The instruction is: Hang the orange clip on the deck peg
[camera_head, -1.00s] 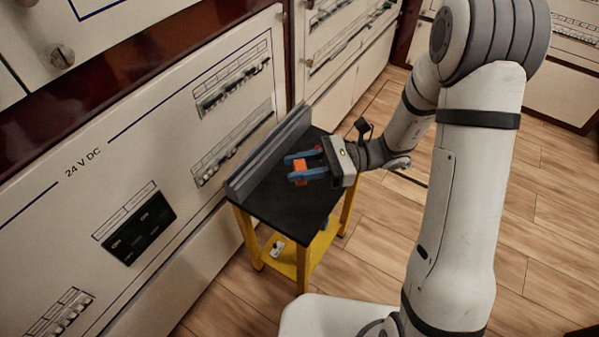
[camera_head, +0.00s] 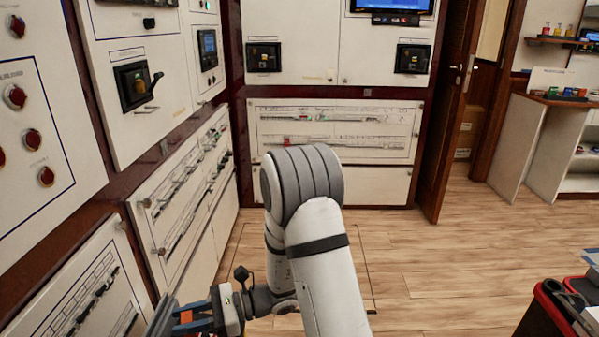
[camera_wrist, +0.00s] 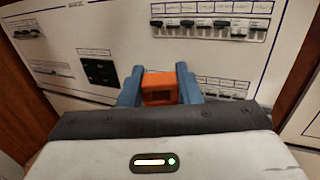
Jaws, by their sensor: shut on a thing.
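My gripper (camera_head: 184,322) is low at the left of centre in the head view, its blue fingers shut on the orange clip (camera_head: 186,317). In the wrist view the clip (camera_wrist: 160,90) sits between the two blue fingertips of my gripper (camera_wrist: 159,82), with a dark opening in its near face. The clip is held in the air in front of a white breaker panel (camera_wrist: 110,38). I cannot make out the deck peg in either view.
Panels with breakers and switches (camera_head: 136,86) line the left side and the back wall (camera_head: 335,130). Open wooden floor (camera_head: 440,270) lies right of my arm. A red bin (camera_head: 548,308) stands at lower right, and a counter (camera_head: 520,135) with small coloured items is behind it.

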